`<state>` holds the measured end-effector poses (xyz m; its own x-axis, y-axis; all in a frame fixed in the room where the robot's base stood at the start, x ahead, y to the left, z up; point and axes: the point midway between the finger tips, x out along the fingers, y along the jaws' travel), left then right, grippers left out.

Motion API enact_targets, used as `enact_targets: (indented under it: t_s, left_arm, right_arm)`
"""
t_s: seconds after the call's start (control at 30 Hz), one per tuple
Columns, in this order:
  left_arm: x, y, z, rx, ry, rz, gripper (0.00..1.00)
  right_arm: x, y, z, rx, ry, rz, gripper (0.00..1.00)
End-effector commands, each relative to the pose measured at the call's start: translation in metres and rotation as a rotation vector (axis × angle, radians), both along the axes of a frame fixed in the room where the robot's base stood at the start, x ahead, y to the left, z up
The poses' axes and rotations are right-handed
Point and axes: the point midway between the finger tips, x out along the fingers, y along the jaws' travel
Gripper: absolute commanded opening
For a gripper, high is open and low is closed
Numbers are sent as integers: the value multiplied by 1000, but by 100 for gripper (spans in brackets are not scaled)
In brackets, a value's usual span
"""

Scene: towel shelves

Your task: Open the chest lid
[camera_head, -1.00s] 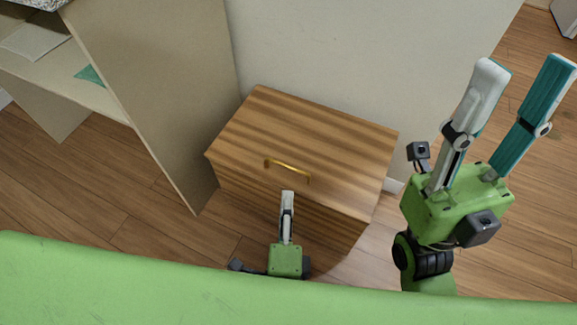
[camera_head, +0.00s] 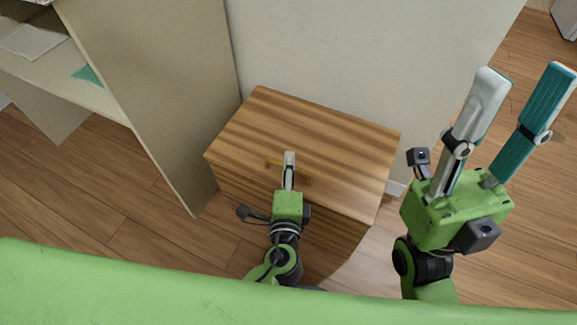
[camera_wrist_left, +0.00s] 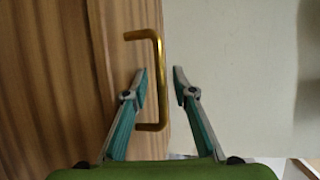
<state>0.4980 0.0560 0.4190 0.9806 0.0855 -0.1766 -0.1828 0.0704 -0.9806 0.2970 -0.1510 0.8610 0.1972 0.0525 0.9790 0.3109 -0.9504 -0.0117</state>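The wooden chest (camera_head: 330,214) stands against the pale wall with its striped lid (camera_head: 310,130) shut. A brass handle (camera_head: 273,163) sits near the lid's front edge, partly covered by my left gripper (camera_head: 290,156). In the left wrist view, the handle (camera_wrist_left: 158,52) rises between the two parted fingertips of my left gripper (camera_wrist_left: 161,72). My right gripper (camera_head: 525,70) is wide open and empty, right of the chest.
A beige shelf unit (camera_head: 150,90) stands close on the chest's left, with a white towel (camera_head: 32,42) and a teal towel (camera_head: 88,75) on it. The wall (camera_head: 350,60) is directly behind the chest. Wooden floor (camera_head: 75,190) is clear at the left.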

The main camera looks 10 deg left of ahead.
Motion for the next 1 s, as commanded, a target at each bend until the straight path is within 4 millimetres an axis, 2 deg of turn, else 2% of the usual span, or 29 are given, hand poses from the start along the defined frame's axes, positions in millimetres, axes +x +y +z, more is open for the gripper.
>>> enact_targets:
  t_s: [0.07, 0.13, 0.17, 0.57, 0.9, 1.0]
  left_arm:
    - [0, 0, 0, 0, 0, 0, 22]
    - [0, 0, 0, 0, 0, 0, 4]
    - [0, 0, 0, 0, 0, 0, 0]
    - [1, 0, 3, 3, 4, 0, 0]
    - [10, 5, 16, 11, 32, 0, 0]
    - [14, 7, 21, 15, 45, 0, 0]
  right_arm:
    - [0, 0, 0, 0, 0, 0, 40]
    - [0, 0, 0, 0, 0, 0, 40]
    - [0, 0, 0, 0, 0, 0, 40]
    - [0, 0, 4, 0, 0, 0, 40]
    - [-1, 0, 25, 1, -4, 0, 40]
    - [37, 8, 19, -53, 166, -12, 40]
